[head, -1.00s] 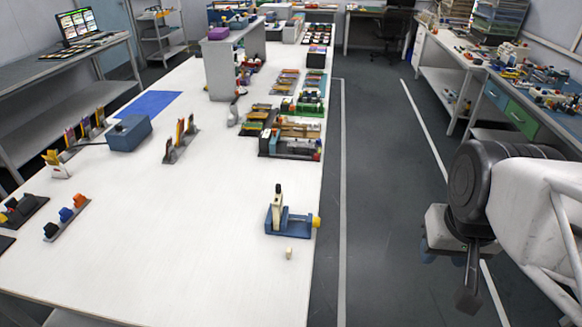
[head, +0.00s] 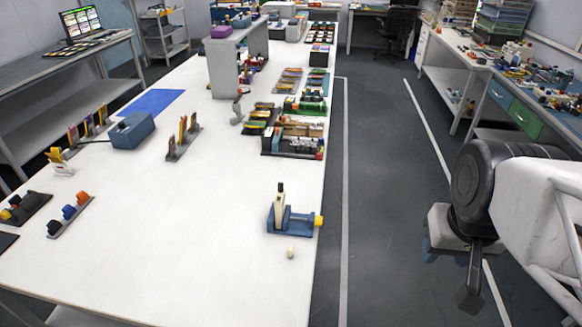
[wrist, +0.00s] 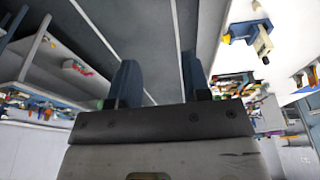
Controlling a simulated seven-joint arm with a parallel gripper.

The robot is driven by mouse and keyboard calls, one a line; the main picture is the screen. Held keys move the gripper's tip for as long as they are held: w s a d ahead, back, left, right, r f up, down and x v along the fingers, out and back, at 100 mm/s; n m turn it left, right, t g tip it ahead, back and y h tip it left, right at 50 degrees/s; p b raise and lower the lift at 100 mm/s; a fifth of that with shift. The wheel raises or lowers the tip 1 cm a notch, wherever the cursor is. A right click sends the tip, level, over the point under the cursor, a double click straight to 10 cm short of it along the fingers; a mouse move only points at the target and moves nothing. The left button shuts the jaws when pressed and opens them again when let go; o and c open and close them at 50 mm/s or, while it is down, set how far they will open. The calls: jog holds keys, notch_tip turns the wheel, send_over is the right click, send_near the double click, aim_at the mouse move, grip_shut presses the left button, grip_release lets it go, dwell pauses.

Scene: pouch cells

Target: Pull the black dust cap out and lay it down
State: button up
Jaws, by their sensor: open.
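A blue fixture (head: 296,223) with a cream upright block (head: 279,212) and a yellow knob (head: 318,220) stands near the right edge of the white table. A small black piece (head: 280,187) tops the block and looks like the dust cap. The fixture also shows at the upper right of the wrist view (wrist: 241,32), with the black tip (wrist: 265,60). My gripper (wrist: 160,76) is open and empty, its two blue fingers apart over the floor. It is off the table's right side, well away from the fixture.
A small pale peg (head: 290,252) stands in front of the fixture. A rack (head: 70,218) with black, blue and orange pieces is at the left. Trays and a grey stand (head: 223,75) fill the back. The table's front middle is clear.

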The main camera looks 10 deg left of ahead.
jog(key=g, duration=0.3)
send_over(281, 184)
jog(key=shift+a+f, duration=0.1)
jog(key=shift+f, duration=4.75)
jog(key=shift+f, duration=0.15)
jog(key=shift+f, duration=4.35)
